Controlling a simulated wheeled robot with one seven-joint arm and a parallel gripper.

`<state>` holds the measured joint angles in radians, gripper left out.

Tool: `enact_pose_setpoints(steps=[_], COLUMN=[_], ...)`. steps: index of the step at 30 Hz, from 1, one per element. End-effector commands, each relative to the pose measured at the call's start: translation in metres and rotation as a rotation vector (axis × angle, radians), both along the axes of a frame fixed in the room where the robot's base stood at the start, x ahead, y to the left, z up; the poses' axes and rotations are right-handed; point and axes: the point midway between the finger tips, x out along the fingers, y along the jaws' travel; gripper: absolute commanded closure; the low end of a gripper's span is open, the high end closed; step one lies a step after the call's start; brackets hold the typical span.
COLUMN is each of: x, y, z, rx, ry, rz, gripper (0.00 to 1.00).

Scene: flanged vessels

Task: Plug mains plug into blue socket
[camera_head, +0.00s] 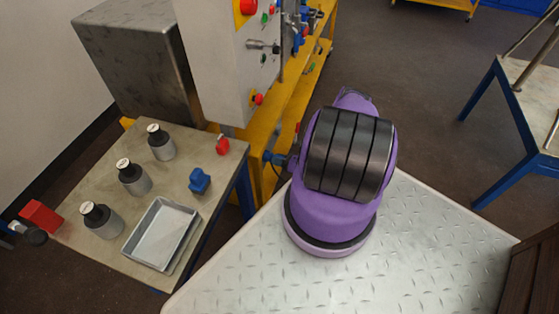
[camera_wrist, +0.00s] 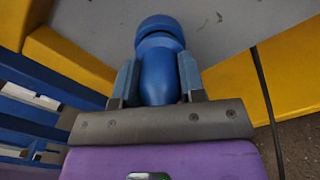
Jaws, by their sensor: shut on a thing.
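My gripper (camera_wrist: 160,85) is shut on a blue, rounded plug (camera_wrist: 158,68), with one finger on each side of its body. The plug's wide collared end points away from the gripper, towards a grey surface. In the head view my gripper (camera_head: 279,160) is at the left of my purple arm, beside the yellow bench, with the blue plug (camera_head: 268,157) small at its tip. A blue block-shaped fitting (camera_head: 199,181) sits on the side table, left of the gripper and apart from it. I cannot tell whether it is the blue socket; its openings are not clear.
The side table (camera_head: 182,199) also holds a red fitting (camera_head: 222,146), a grey tray (camera_head: 160,234) and several dark-capped vessels (camera_head: 133,178). A grey panel cabinet (camera_head: 213,65) and a yellow bench (camera_head: 304,88) stand behind. A dark cable (camera_wrist: 267,100) runs at right in the wrist view.

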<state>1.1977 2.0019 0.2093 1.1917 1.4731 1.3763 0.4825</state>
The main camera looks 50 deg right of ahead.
Motion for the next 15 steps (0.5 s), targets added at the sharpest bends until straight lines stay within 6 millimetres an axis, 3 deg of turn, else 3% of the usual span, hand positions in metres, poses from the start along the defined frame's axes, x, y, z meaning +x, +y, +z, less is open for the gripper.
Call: enact_pose_setpoints(steps=[12,13,15], x=[0.01,0.0099,0.0098], y=[0.0044,0.0043,0.0042], z=[0.0002,0.0001,0.0002], rx=[0.0,0.0,0.0], ry=[0.0,0.0,0.0], rz=[0.001,0.001,0.001], gripper=[1.0,0.58,0.42])
